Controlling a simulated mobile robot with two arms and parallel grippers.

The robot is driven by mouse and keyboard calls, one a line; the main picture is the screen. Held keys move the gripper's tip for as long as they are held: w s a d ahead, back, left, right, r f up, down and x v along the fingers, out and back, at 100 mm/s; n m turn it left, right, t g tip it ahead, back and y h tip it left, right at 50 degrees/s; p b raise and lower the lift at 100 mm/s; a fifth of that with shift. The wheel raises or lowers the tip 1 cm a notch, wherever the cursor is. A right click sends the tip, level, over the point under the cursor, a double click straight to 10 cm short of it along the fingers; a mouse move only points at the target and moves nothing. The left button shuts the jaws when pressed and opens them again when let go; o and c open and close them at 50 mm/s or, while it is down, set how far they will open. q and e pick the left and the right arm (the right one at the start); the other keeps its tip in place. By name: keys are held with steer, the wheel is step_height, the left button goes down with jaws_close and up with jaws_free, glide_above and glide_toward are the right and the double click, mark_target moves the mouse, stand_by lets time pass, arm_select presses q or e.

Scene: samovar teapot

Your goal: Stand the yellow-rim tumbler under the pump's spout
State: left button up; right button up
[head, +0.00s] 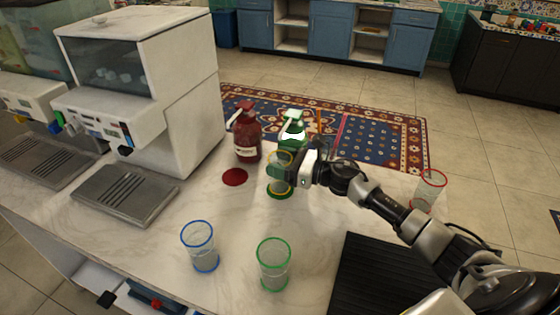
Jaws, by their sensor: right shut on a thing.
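The yellow-rim tumbler (280,187) is clear, with a yellow band at rim and base. My right gripper (284,173) is shut on it from the right and hides part of its side. The tumbler is upright over a green disc (279,195) on the counter, in front of the green pump bottle (292,133). I cannot tell whether its base touches the disc. A red pump bottle (247,137) stands to the left, with a red disc (234,177) in front of it. My left gripper is not in view.
A blue-rim tumbler (203,250) and a green-rim tumbler (273,266) stand near the front. A red-rim tumbler (429,191) stands at the right, behind my arm. A black ribbed mat (375,275) lies front right. White dispensing machines (145,75) fill the left.

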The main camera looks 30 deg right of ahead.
steer(key=shift+f, duration=0.15)
steer(key=o, duration=0.7)
steer(key=shift+o, duration=0.2)
steer(key=shift+r, duration=0.2)
steer(key=shift+s+d+f, duration=0.15)
steer(key=shift+s, duration=0.05)
steer(key=b+v, duration=0.3)
steer(key=v, duration=0.7)
steer(key=shift+s+d, duration=0.1)
steer(key=shift+s, duration=0.1)
steer(key=shift+s+d, duration=0.4)
